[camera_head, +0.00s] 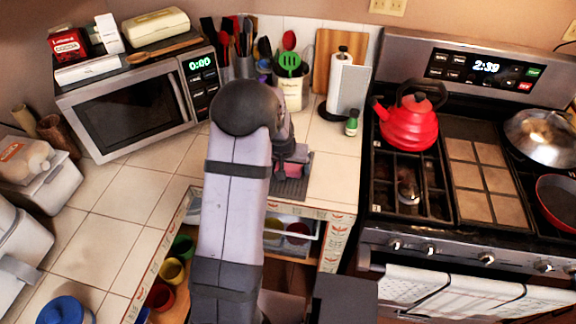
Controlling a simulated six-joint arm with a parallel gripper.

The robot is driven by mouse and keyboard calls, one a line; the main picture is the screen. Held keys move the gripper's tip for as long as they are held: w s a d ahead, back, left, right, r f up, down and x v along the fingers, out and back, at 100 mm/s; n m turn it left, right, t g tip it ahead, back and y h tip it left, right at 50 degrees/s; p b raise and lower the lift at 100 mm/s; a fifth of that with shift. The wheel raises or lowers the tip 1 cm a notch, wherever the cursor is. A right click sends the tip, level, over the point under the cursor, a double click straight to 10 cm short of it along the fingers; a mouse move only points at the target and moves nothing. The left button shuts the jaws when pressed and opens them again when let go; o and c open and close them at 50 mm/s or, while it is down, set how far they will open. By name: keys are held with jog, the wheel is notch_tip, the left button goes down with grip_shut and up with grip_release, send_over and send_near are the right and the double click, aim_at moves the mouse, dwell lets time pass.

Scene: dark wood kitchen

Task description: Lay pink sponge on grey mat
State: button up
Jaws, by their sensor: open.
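The pink sponge (293,172) shows as a small pink patch just below the end of my arm, over the grey mat. The grey mat (290,188) lies on the white tiled counter near its front edge, partly hidden by my arm. My gripper (291,163) is open, close to the sponge at the mat. The fingers are small and partly hidden by my wrist, so I cannot tell whether they touch the sponge, or whether the sponge lies flat on the mat.
Utensil holders (290,92) and a paper towel roll (347,88) stand behind the mat. A small green bottle (352,123) is to its right. A microwave (135,105) stands left, a stove with a red kettle (409,126) right. Tiles beside the mat are clear.

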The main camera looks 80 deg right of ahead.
jog(key=shift+r, duration=0.6)
jog(key=b+v, duration=0.2)
jog(key=v, duration=0.9)
jog(key=shift+a, duration=0.15)
jog(key=w+a+f+n+t+y, duration=0.25)
jog(key=w+a+n, duration=0.55)
jog(key=w+a, duration=1.4)
jog(key=s+a+f+n+g+y, duration=0.1)
jog(key=a+n, duration=0.4)
jog(key=a, duration=0.7)
jog(key=s+a+f+n+g+y, duration=0.1)
jog(key=a+n, duration=0.4)
jog(key=a, duration=0.8)
jog(key=shift+a+f, duration=0.2)
jog(key=shift+f, duration=0.4)
